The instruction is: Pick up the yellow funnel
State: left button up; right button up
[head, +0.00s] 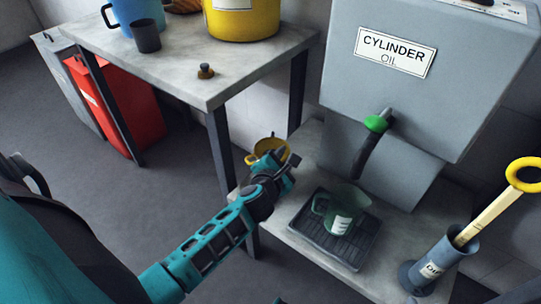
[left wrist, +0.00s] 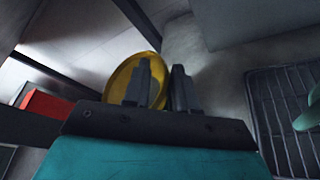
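The yellow funnel (head: 264,147) is at the back left of the low grey bench, partly hidden by my left gripper (head: 279,163). In the left wrist view its wide yellow rim (left wrist: 121,77) faces me. There, the two fingers of my left gripper (left wrist: 161,88) are apart, one over the funnel's mouth and the other just outside its right rim. The rim edge shows in the gap between them. I cannot tell whether either finger touches it. My right gripper is not in view.
A green jug (head: 345,208) stands on a black drip tray (head: 318,238) right of my left gripper. The grey oil tank (head: 420,90) with a green-handled tap (head: 376,123) rises behind. A higher table (head: 190,65) with a yellow container (head: 243,22) is at the left.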

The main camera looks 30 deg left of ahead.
pick_arm(q)
grip_shut()
jog(key=shift+r, duration=0.1)
jog(key=shift+r+p, duration=0.55)
jog(key=shift+r, duration=0.1)
notch_tip(320, 180, up, 18)
jog(key=p, duration=1)
jog(key=shift+r, duration=0.25)
jog(key=shift+s+r+p, duration=0.1)
jog(key=shift+r+p, duration=1.5)
jog(key=shift+p, duration=0.75)
